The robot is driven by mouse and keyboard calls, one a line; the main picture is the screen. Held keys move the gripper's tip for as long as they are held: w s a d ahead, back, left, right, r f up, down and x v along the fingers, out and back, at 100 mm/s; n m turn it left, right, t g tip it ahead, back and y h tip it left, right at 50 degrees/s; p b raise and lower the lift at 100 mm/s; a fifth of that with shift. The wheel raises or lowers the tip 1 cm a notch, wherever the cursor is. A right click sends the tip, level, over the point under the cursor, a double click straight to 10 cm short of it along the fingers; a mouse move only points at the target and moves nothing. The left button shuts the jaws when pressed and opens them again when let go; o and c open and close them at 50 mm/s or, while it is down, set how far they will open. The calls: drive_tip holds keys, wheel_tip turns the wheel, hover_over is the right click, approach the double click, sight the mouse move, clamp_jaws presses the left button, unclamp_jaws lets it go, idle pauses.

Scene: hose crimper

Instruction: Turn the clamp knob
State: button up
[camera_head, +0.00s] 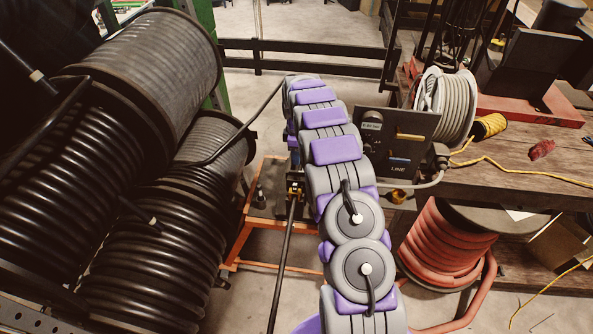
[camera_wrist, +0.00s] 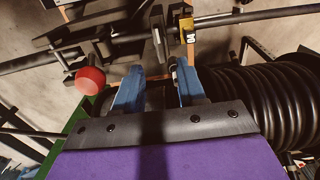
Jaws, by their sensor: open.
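My gripper (camera_wrist: 156,70) shows in the wrist view with two blue fingers spread apart and nothing held between them. A round red knob (camera_wrist: 90,80) on a thin dark stem is left of the left finger, outside the gap. A clamp with a yellow part (camera_wrist: 187,28) sits beyond the fingertips on a dark hose (camera_wrist: 255,15). In the head view the yellow-marked clamp (camera_head: 295,187) is beside my arm, around the hose (camera_head: 283,250). The red knob cannot be made out there. My arm hides most of the gripper in that view.
Large black hose reels (camera_head: 150,80) fill the left side. An orange-framed stand (camera_head: 238,235) is under the clamp. At right are a wooden bench (camera_head: 510,165), a grey hose reel (camera_head: 447,100) and a red hose coil (camera_head: 440,245). A black rail (camera_head: 320,53) crosses behind.

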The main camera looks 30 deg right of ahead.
sight(297, 171)
wheel_tip(297, 171, down, 8)
drive_tip(key=shift+f+b, duration=0.15)
drive_tip(key=shift+b, duration=0.4)
drive_tip(key=shift+c, duration=0.3)
clamp_jaws()
